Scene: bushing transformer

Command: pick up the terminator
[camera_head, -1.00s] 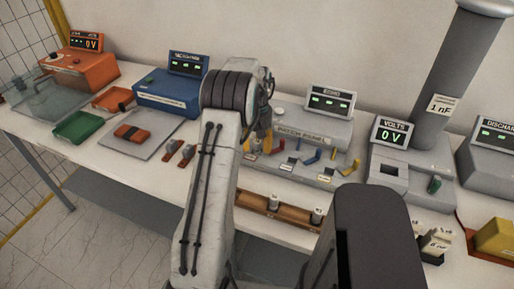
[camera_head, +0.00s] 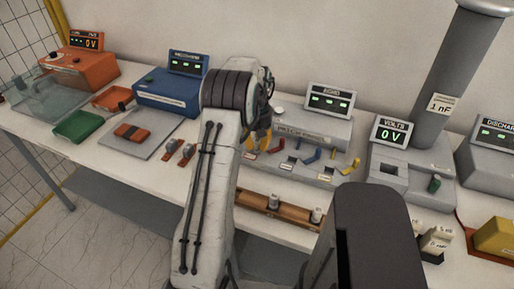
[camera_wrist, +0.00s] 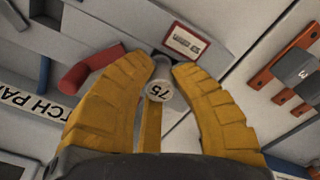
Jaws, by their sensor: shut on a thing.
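I cannot tell whether the terminator touches the panel. In the head view my gripper (camera_head: 262,138) is over the left end of the patch panel (camera_head: 322,131), partly hidden by my arm, and the terminator cannot be made out there.
A brown rack (camera_head: 294,213) at the table's front edge holds two white cylinders. Red, blue and yellow pieces stand on the panel. A grey volts unit (camera_head: 390,183) is to the right. A blue meter box (camera_head: 168,92) and grey mat (camera_head: 135,137) are to the left.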

